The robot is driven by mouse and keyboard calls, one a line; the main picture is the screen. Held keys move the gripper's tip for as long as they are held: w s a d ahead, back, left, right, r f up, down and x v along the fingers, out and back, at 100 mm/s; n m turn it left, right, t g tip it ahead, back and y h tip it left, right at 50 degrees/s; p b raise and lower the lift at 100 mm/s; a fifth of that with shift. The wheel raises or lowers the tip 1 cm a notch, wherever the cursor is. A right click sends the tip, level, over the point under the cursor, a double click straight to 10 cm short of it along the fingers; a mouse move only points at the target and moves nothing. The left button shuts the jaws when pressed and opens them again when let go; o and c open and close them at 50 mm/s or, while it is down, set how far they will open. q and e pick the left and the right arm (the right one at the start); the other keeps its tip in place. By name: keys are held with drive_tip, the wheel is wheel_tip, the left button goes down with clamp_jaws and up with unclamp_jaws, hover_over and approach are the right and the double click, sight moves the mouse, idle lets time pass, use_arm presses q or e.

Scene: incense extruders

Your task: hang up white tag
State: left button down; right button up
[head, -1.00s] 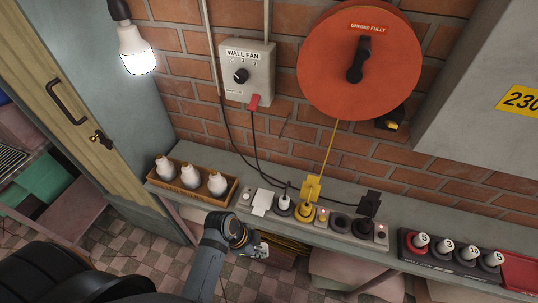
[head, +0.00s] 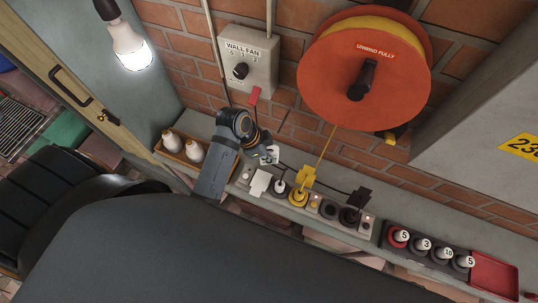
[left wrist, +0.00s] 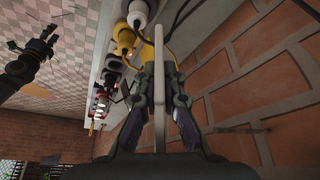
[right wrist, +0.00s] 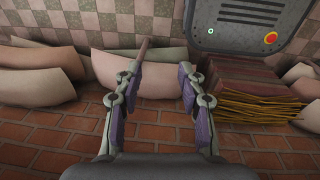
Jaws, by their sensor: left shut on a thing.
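My left gripper (head: 264,148) is raised in front of the brick wall, below the wall fan switch box. It is shut on a thin white tag (head: 268,155); in the left wrist view the tag (left wrist: 159,90) stands edge-on between the fingers. Its far end reaches beyond the fingertips. Another flat white piece (head: 260,183) is at the power strip, beside the white plug. A yellow tag (head: 303,175) and a black tag (head: 360,194) stand over plugs there. My right gripper (right wrist: 160,85) is open and empty, seen only in the right wrist view.
The wall fan box (head: 248,62) has a red tag (head: 254,95) below it. An orange reel (head: 364,66) is to its right, with a yellow cord running down. A wooden tray (head: 182,150) of white bulbs stands on the shelf. A dark rack (head: 430,249) holds numbered pieces.

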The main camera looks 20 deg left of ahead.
use_arm(q)
drive_tip(key=w, duration=0.8)
drive_tip(key=shift+w+f, duration=0.15)
drive_tip(key=shift+f, duration=0.3)
use_arm(e)
drive_tip(key=shift+w+d+r, duration=0.1)
drive_tip(key=shift+w, duration=0.95)
use_arm(q)
drive_tip(key=shift+w+d+r, duration=0.1)
drive_tip(key=c, duration=1.7)
unclamp_jaws()
drive_tip(key=shift+w, duration=0.1)
drive_tip(key=shift+o, duration=1.4)
drive_tip(key=shift+w, duration=0.1)
drive_tip(key=shift+w+f, duration=0.1)
drive_tip(key=shift+f, duration=0.1)
use_arm(e)
drive_tip(key=shift+w+d, duration=0.1)
drive_tip(key=shift+d, duration=0.1)
